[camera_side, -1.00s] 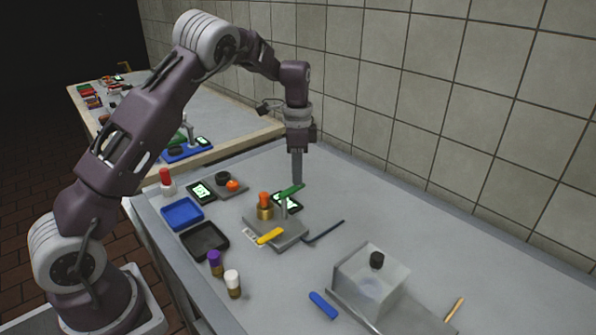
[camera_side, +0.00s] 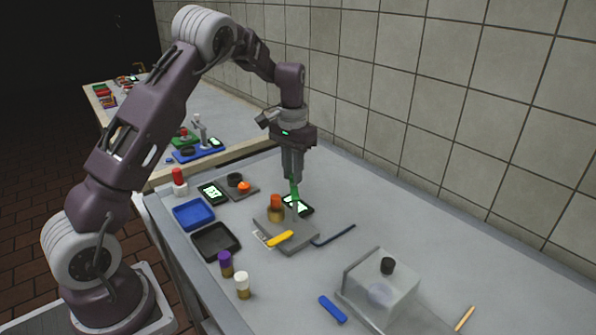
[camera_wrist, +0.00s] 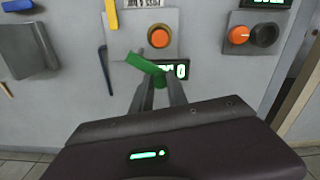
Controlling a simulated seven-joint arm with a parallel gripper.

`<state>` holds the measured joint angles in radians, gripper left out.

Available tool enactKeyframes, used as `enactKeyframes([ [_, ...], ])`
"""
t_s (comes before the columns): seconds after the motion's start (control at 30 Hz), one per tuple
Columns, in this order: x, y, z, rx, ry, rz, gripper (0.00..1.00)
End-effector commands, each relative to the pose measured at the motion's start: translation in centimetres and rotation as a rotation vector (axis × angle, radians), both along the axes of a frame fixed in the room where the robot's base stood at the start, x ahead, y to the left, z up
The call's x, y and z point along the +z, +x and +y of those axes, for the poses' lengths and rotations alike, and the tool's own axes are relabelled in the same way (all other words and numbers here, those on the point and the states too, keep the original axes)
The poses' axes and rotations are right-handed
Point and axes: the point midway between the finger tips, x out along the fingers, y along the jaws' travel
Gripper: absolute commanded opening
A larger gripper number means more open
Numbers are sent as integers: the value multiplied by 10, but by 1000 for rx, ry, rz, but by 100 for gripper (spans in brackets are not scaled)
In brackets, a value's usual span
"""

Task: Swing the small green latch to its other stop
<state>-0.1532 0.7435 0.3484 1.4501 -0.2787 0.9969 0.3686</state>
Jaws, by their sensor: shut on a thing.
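The small green latch (camera_side: 295,191) sits on a post at the back of a grey plate (camera_side: 292,242). My gripper (camera_side: 294,183) points down and is shut on it. In the wrist view the green latch (camera_wrist: 143,63) runs from upper left down to between my gripper's fingertips (camera_wrist: 160,80). In the side view it looks short, nearly end-on, and the fingers partly cover it. Its stops cannot be made out.
An orange-topped brass knob (camera_side: 275,208) and a yellow lever (camera_side: 280,239) sit on the same plate. A lit display (camera_side: 298,206) is close behind. A dark hooked rod (camera_side: 334,235) lies to the right. A clear box (camera_side: 380,285) stands at the front right.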

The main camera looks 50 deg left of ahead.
Motion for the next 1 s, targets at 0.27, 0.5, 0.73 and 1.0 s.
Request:
enactKeyframes([
  [0.27,1,-11,6,263,1,-3,0],
  [0.5,1,-22,8,490,0,-2,0],
  [0.73,1,-33,7,708,0,-2,0],
  [1.0,1,-44,4,940,1,-2,0],
])
